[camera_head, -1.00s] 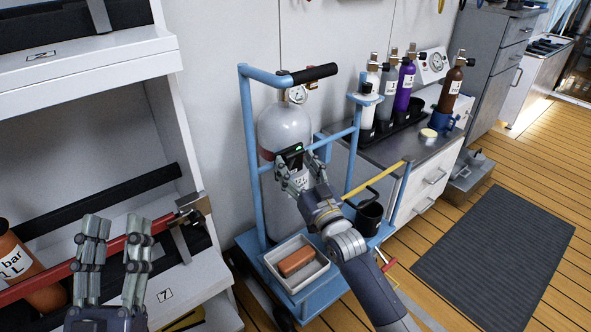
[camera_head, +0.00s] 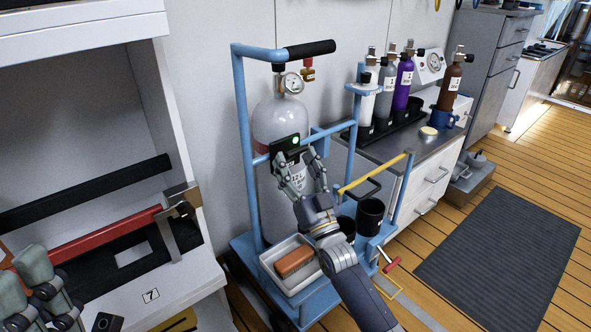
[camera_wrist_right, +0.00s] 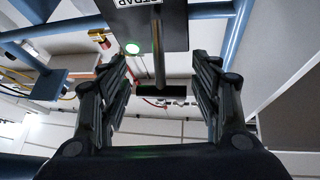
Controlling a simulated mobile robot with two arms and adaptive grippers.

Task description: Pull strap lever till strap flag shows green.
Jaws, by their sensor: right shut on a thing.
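The strap mechanism is a dark box (camera_head: 285,144) on the front of a grey gas cylinder (camera_head: 282,120). My right gripper (camera_head: 297,162) is at the box's underside, shut on the strap lever. In the right wrist view the dark T-shaped strap lever (camera_wrist_right: 175,91) hangs down between the fingers of my right gripper (camera_wrist_right: 162,75). My left gripper (camera_head: 35,280) is partly cut off at the lower left, its fingers apart and empty.
A white shelf (camera_head: 190,290) is at left, a bench (camera_head: 405,160) with bottles at right. A dark floor mat (camera_head: 500,255) lies clear.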

